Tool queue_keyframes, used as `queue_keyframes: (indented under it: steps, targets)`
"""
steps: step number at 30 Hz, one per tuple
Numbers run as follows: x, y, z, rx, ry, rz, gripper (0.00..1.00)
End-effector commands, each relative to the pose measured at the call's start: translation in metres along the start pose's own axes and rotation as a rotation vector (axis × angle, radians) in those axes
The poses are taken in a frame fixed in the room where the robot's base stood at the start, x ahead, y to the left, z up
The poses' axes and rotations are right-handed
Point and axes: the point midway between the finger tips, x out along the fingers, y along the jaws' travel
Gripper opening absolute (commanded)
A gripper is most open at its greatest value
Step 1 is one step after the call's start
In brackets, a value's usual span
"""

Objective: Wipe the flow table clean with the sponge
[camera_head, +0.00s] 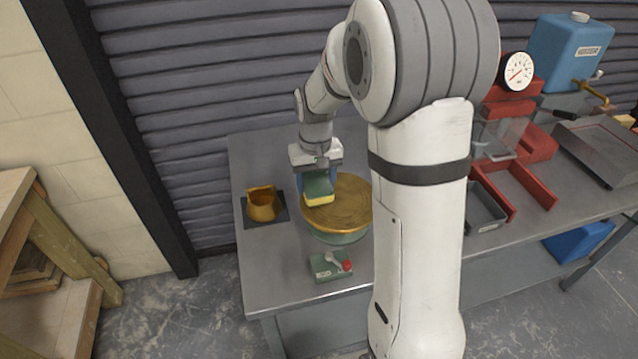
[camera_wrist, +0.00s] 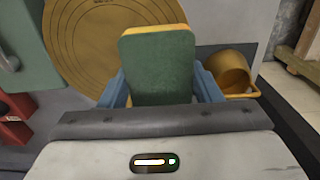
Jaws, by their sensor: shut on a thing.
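The flow table (camera_head: 348,207) is a round brass disc on a green base, standing on the grey bench; it also shows in the wrist view (camera_wrist: 85,50). My gripper (camera_head: 318,181) is shut on the sponge (camera_head: 319,197), which has a green face and a yellow layer. In the wrist view the sponge (camera_wrist: 158,65) sits between my blue fingers (camera_wrist: 160,90). In the head view the sponge is over the left part of the disc; I cannot tell whether it touches the disc. My arm hides the disc's right edge.
A green crank box with a red knob (camera_head: 331,265) is in front. A grey tray (camera_head: 485,208), red equipment (camera_head: 530,140) and a blue tank (camera_head: 568,50) are to the right.

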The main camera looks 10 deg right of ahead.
Motion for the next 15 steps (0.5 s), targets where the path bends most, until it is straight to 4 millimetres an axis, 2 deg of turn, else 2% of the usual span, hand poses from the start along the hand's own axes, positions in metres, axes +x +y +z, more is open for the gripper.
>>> queue_keyframes:
  steps: [3, 15]
  targets:
    - [-0.015, 0.001, -0.001, 0.001, 0.002, 0.000, 0.33]
    - [-0.047, 0.002, 0.000, 0.002, 0.001, 0.000, 0.33]
